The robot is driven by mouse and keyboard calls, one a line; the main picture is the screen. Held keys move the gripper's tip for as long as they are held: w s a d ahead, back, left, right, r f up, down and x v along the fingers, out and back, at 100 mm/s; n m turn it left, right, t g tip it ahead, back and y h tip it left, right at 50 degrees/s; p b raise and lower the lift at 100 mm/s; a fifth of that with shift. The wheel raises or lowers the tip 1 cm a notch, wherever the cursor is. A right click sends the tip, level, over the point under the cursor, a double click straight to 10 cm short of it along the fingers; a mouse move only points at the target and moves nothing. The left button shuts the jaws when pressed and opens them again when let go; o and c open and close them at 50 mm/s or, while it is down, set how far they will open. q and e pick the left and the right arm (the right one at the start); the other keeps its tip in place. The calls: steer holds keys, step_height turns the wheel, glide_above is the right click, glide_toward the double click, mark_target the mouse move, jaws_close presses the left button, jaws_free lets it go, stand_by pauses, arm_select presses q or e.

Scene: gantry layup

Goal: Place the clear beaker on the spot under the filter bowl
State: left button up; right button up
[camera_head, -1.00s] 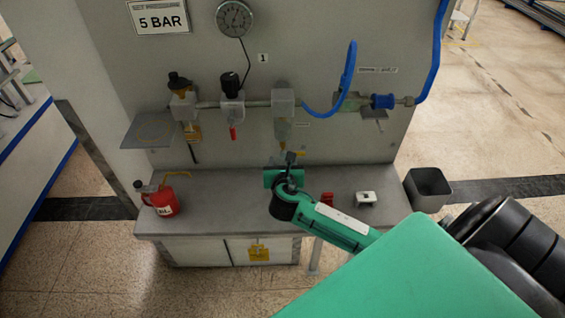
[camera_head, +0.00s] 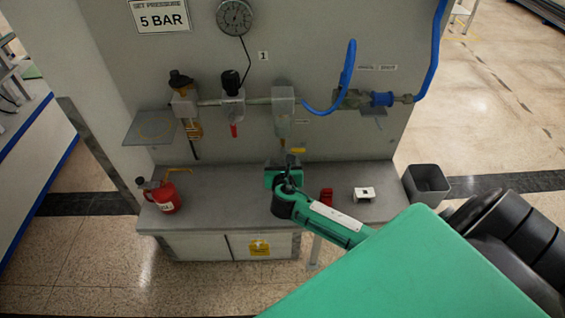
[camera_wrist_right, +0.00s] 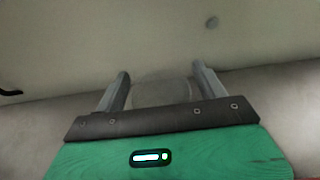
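In the right wrist view, the clear beaker (camera_wrist_right: 162,91) shows as a faint see-through round shape between the two grey fingers of my right gripper (camera_wrist_right: 162,84). The fingers stand apart and appear to touch its sides. In the head view, my right gripper (camera_head: 287,164) is low over the bench, just below a clear filter bowl (camera_head: 283,129) on the pipe line. The beaker cannot be made out there, and I cannot tell whether it touches the bench. The spot under the bowl is hidden by my gripper. My left gripper is not in view.
The grey bench (camera_head: 225,190) carries a red can (camera_head: 166,198) at left, a small red object (camera_head: 326,196) and a white box (camera_head: 364,194) at right. A regulator (camera_head: 231,95) and an amber bowl (camera_head: 194,130) hang on the panel. A dark bin (camera_head: 427,184) stands right.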

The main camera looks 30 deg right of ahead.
steer(key=shift+r, duration=0.15)
steer(key=b+v, duration=0.2)
steer(key=v, duration=1)
stand_by(0.3)
